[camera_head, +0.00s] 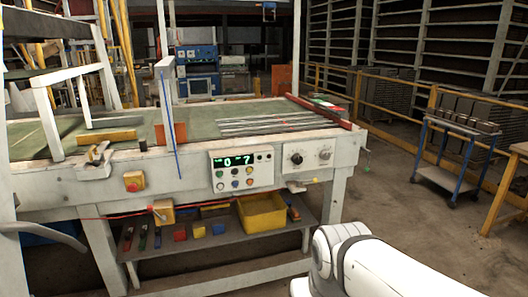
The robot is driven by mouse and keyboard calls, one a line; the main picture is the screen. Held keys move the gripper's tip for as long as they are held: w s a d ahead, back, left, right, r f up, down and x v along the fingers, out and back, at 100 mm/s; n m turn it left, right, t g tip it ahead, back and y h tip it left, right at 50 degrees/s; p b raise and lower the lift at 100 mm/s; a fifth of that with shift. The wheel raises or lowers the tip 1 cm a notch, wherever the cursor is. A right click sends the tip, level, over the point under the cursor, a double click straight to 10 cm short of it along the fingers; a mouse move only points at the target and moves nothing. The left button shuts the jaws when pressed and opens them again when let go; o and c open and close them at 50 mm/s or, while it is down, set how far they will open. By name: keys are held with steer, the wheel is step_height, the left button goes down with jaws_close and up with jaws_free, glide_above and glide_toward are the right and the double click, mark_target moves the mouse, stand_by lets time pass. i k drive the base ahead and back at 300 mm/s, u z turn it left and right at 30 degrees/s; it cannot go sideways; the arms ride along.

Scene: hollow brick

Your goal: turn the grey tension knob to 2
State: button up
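A white panel on the front of the machine table carries two round knobs. The left knob (296,158) is dark, and the right knob (325,154) is light grey. Both are small in the picture, and I cannot read their scale marks or which number either points at. To their left is a control box (242,170) with a green lit display and several coloured buttons. My white arm shows at the bottom right, well below and in front of the knobs. My gripper is out of view.
The machine table (200,123) has a green top with grey strips and a red bar at its right end. A yellow bin (262,212) sits on the lower shelf. A blue cart (455,150) stands at the right. Floor between table and cart is clear.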

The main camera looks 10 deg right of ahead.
mark_target(325, 155)
steer(key=u, duration=0.25)
steer(key=i, duration=1)
steer(key=z, duration=0.4)
steer(key=i, duration=0.6)
steer(key=z, duration=0.65)
steer(key=k, duration=0.8)
steer(key=z, duration=0.15)
steer(key=i, duration=0.8)
steer(key=u, duration=0.05)
